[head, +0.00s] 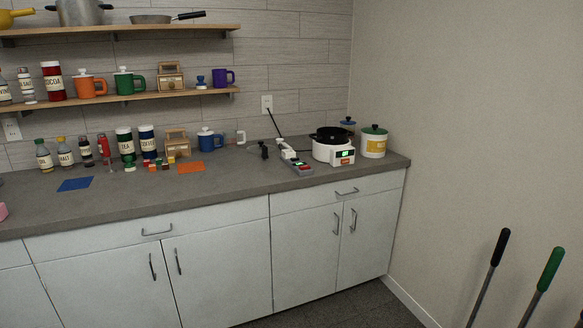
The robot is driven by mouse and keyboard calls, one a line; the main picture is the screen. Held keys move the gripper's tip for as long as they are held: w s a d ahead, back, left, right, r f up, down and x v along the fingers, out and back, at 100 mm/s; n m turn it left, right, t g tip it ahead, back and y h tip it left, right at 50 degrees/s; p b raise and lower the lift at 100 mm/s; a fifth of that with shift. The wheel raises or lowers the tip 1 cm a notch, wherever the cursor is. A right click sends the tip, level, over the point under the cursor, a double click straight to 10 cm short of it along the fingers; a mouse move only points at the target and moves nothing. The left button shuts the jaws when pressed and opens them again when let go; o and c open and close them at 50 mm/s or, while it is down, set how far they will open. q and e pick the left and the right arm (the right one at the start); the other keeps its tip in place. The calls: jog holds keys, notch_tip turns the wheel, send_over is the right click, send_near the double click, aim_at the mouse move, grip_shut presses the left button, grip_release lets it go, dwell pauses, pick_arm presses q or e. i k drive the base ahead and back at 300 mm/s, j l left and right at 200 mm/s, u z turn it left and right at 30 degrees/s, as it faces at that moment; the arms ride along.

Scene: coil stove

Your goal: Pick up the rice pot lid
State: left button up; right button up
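A white pot (373,147) with a yellow label stands at the right end of the counter, near the wall. Its green lid (375,129) with a dark knob sits on top of it. The label is too small to read, so I cannot tell for sure that this is the rice pot. A similar pot with a blue lid (348,122) stands just behind and to the left, partly hidden. Neither of my grippers is in view.
A white appliance (325,153) with a black pan (331,134) stands directly left of the green-lidded pot. A power strip (294,157) lies further left. The counter's front edge (345,178) is clear there. Two poles with black (500,247) and green (550,269) grips stand at lower right.

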aim_at(254, 148)
jog(key=i+z, duration=0.3)
jog(key=i, duration=0.65)
